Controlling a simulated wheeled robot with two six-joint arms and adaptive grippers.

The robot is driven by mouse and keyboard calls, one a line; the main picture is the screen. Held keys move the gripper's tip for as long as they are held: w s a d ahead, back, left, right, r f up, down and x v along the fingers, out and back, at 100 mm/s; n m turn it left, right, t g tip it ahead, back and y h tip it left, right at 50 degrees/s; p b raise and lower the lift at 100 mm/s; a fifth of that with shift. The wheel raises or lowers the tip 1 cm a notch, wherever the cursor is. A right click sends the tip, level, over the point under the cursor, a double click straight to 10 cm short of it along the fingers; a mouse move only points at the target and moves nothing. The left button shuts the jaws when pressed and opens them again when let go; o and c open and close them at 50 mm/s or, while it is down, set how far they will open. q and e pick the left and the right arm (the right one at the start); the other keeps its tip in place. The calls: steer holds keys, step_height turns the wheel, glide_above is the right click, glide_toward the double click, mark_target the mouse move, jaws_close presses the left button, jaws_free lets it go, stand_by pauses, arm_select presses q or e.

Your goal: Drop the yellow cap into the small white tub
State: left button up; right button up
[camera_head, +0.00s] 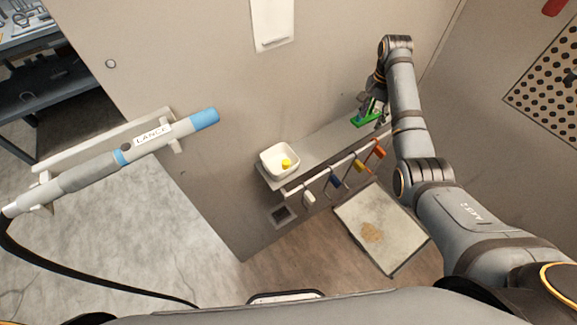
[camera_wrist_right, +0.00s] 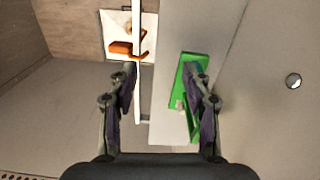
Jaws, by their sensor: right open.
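The yellow cap (camera_head: 286,163) is inside the small white tub (camera_head: 266,161), toward its right side, in the head view. The tub stands at the left end of a narrow wall shelf (camera_head: 318,144). My right gripper (camera_head: 368,106) is at the shelf's far right end, well away from the tub. In the right wrist view my right gripper (camera_wrist_right: 162,95) is open, its fingers spread over the shelf edge and a rail. A green flat piece (camera_wrist_right: 190,85) lies on the shelf by the right finger; I cannot tell whether they touch. My left gripper is not in view.
Under the shelf, a rail (camera_head: 328,172) carries several hanging coloured items, one of them orange (camera_head: 379,152). A stained pale mat (camera_head: 381,228) lies on the floor below. A lance (camera_head: 130,152) rests on a wall holder at left. The shelf between tub and green piece looks clear.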

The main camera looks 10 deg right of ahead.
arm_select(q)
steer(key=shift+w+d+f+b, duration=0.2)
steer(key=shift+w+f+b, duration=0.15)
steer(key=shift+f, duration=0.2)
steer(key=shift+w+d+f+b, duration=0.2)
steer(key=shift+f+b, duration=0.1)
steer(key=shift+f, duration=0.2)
arm_select(e)
steer(key=d, duration=0.3)
steer(key=shift+w+d+f, duration=0.1)
steer(key=shift+w+d, duration=0.2)
steer(key=shift+d, duration=0.1)
steer(key=shift+f, duration=0.1)
